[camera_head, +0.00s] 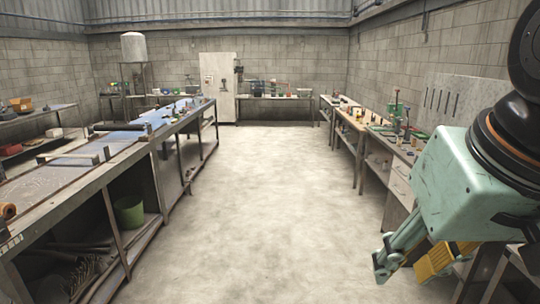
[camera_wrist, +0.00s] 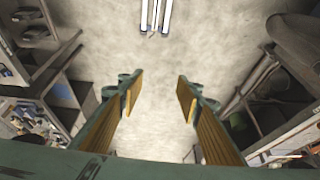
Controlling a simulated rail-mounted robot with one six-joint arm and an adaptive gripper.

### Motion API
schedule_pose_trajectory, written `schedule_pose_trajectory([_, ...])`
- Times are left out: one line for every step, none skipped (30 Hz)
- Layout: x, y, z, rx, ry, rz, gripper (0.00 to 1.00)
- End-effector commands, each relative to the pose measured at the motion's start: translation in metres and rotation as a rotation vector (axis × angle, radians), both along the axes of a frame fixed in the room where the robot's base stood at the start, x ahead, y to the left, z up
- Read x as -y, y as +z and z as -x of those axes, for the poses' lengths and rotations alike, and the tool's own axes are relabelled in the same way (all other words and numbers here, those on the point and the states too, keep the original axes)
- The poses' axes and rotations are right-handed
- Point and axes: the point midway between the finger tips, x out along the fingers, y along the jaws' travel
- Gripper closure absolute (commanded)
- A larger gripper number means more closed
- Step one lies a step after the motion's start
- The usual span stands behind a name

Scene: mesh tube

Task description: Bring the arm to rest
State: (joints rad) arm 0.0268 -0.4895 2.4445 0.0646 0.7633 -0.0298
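My gripper (camera_wrist: 156,97) is open in the wrist view, with its two wood-coloured finger pads well apart and nothing between them. Beyond the pads the wrist view shows the room and pale floor. In the head view my arm is folded at the right edge, with a pale green wrist housing and black and orange joints. I cannot tell whether any finger touches the bench.
A long workbench (camera_head: 107,170) with tools runs along the left, a green bucket (camera_head: 129,211) on its lower shelf. Benches (camera_head: 353,122) line the right wall. A white cabinet (camera_head: 218,88) and a tank (camera_head: 134,47) stand at the back. The middle floor (camera_head: 262,190) is clear.

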Motion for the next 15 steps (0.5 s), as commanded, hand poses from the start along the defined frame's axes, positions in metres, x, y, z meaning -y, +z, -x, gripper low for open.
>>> schedule_pose_trajectory([0.000, -0.003, 0.013, -0.009, 0.006, 0.007, 0.68])
schedule_pose_trajectory([0.000, -0.005, 0.020, -0.016, 0.008, 0.010, 0.68])
schedule_pose_trajectory([0.001, -0.007, 0.030, -0.025, 0.012, 0.015, 0.68])
schedule_pose_trajectory([0.001, -0.009, 0.036, -0.033, 0.014, 0.019, 0.68])
schedule_pose_trajectory([0.002, -0.011, 0.043, -0.040, 0.016, 0.023, 0.68])
schedule_pose_trajectory([0.003, -0.013, 0.051, -0.047, 0.019, 0.028, 0.68])
schedule_pose_trajectory([0.003, -0.014, 0.056, -0.053, 0.020, 0.031, 0.68])
schedule_pose_trajectory([0.004, -0.016, 0.061, -0.058, 0.021, 0.033, 0.68])
schedule_pose_trajectory([0.004, -0.017, 0.066, -0.063, 0.023, 0.037, 0.68])
schedule_pose_trajectory([0.005, -0.018, 0.070, -0.067, 0.023, 0.039, 0.68])
schedule_pose_trajectory([0.005, -0.019, 0.073, -0.070, 0.024, 0.042, 0.68])
schedule_pose_trajectory([0.006, -0.020, 0.077, -0.075, 0.025, 0.044, 0.68])
schedule_pose_trajectory([0.006, -0.021, 0.079, -0.078, 0.025, 0.045, 0.68])
schedule_pose_trajectory([0.006, -0.022, 0.081, -0.080, 0.026, 0.046, 0.68])
schedule_pose_trajectory([0.006, -0.022, 0.082, -0.081, 0.026, 0.048, 0.68])
